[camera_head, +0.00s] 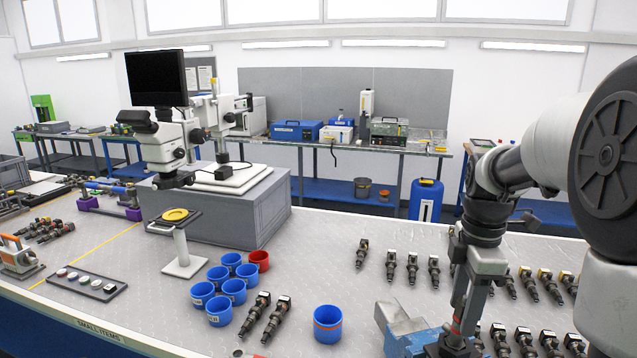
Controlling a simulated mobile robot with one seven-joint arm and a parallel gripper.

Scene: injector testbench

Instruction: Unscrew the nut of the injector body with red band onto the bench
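My gripper (467,318) points down at the lower right, over the right side of the blue vise (405,340). Its long grey fingers reach to a dark part at the picture's bottom edge. A small red band (456,321) shows between or beside the fingers, apparently on the injector body. The fingers and the bottom edge hide most of that body, and its nut cannot be made out. Whether the fingers touch or grip it is not clear. The bench (330,225) is a light grey patterned top.
Two dark injectors (265,317) lie beside several blue cups and one red cup (259,260). Rows of injectors (412,267) lie behind and right of my gripper. A microscope (180,140) stands at the back left.

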